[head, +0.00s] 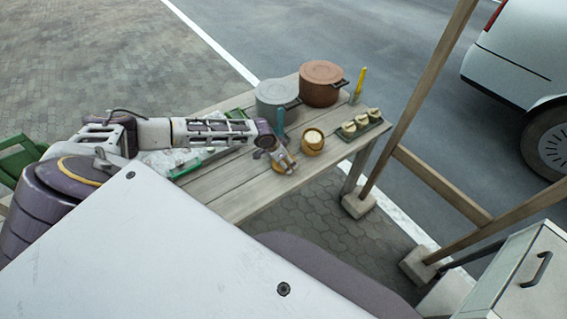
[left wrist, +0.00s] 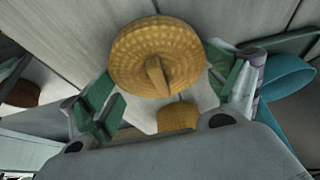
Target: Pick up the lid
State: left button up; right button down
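The lid (left wrist: 155,50) is a round, woven, golden-brown disc with a raised ridge handle, lying on the grey table planks. In the head view the lid (head: 281,169) shows only in part below my left gripper (head: 284,157). In the left wrist view the green finger pads of my left gripper (left wrist: 167,92) stand apart, one on each side of the lid's handle, with a visible gap to it. My right gripper is not in view.
A round woven basket (head: 313,141) with pale contents stands right of the lid. A tray of pale food (head: 361,123), a grey pot (head: 275,100), a brown pot (head: 321,83) and a teal upright object (head: 280,122) are nearby. Bare planks (head: 235,185) lie towards the front.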

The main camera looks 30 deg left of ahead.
aim_at(284, 159)
pick_arm(q)
jog(key=shift+c, duration=0.4)
jog(key=shift+r, duration=5.05)
jog(key=shift+w, duration=0.1)
